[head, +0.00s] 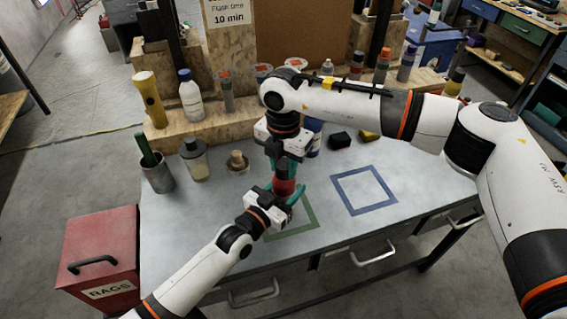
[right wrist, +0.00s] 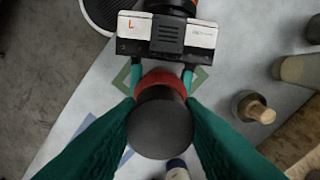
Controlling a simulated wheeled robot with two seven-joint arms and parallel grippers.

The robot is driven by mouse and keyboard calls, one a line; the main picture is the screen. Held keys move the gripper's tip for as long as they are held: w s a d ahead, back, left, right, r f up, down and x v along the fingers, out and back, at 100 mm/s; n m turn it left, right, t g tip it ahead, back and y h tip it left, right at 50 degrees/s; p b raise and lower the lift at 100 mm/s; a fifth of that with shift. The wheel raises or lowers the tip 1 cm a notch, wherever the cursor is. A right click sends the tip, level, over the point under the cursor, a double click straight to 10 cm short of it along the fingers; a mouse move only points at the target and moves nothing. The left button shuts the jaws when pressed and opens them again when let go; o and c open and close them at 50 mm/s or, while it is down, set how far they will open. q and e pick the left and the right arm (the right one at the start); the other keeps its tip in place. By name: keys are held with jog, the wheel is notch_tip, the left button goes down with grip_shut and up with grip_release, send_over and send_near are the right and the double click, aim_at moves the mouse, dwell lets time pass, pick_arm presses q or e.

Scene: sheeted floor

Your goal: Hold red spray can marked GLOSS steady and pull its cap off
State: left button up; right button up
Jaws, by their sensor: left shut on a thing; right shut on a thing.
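The red spray can (head: 284,187) is upright over the table by the green square outline (head: 311,224); its base and any GLOSS marking are hidden. My left gripper (head: 287,194) is shut around the can's red body, which also shows in the right wrist view (right wrist: 163,80) between its teal fingers. The dark grey cap (right wrist: 160,127) is seen from above in the right wrist view. My right gripper (head: 284,166) comes down from above and is shut on the cap, one teal finger on each side. I cannot tell whether the cap still touches the can.
A blue square outline (head: 364,190) lies on clear table to the right. A cup with a green handle (head: 157,176), a jar (head: 195,160) and a small brown-topped object (head: 237,161) stand left. A black block (head: 340,140) lies behind. Bottles and cans line the wooden shelf (head: 215,127).

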aim_at(283, 164)
jog(key=shift+r, duration=0.2)
jog(key=shift+r, duration=0.9)
jog(key=shift+r, duration=0.1)
pick_arm(q)
jog(key=shift+f, duration=0.1)
pick_arm(e)
jog(key=shift+r, duration=1.9)
pick_arm(q)
jog(key=o, duration=1.4)
jog(key=shift+o, duration=0.2)
